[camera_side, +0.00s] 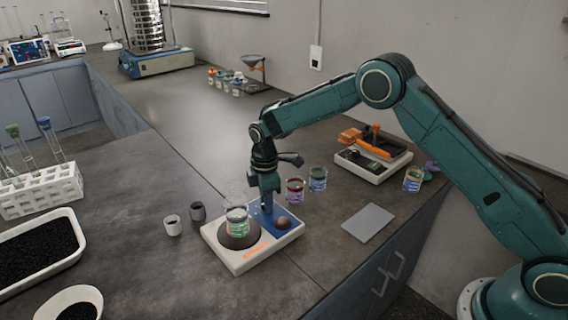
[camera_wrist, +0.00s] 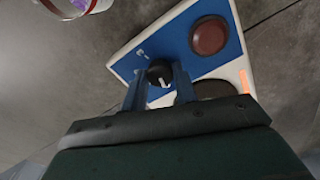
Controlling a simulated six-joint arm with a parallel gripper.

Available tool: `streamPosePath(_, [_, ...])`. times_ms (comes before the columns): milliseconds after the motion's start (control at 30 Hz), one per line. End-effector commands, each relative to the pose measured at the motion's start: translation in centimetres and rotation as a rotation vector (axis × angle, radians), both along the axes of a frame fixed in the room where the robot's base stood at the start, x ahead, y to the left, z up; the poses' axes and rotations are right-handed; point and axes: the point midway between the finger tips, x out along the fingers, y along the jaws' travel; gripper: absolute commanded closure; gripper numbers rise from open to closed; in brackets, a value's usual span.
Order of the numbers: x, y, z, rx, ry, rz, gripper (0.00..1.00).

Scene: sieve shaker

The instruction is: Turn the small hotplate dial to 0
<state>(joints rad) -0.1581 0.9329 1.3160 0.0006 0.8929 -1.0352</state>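The hotplate (camera_side: 255,258) is a white unit with a blue panel (camera_side: 295,228) and a dark heating plate, near the bench front. Its small dial (camera_wrist: 160,72) is a black knob with a white pointer mark, seen on the blue panel in the wrist view. In the side view my gripper hides the dial. My gripper (camera_wrist: 159,75) points down at the panel, its fingers on either side of the dial. I cannot tell whether both fingers touch it. A larger reddish-brown round knob (camera_wrist: 208,37) is beside the dial; it also shows in the side view (camera_side: 283,222).
A beaker with green and red bands (camera_side: 237,222) stands on the heating plate, close beside my gripper. Two beakers (camera_side: 295,190) (camera_side: 318,179) stand behind the hotplate. Two small cups (camera_side: 173,225) (camera_side: 198,211) stand at its left. A grey flat plate (camera_side: 368,222) lies to the right.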

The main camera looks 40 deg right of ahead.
Motion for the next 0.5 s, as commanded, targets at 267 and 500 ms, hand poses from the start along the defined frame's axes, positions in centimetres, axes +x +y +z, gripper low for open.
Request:
streamPosePath(267, [0.04,0.06,0.04,0.001,-0.002,0.002,0.50])
streamPosePath(500, [0.04,0.04,0.25,0.001,-0.001,0.001,0.50])
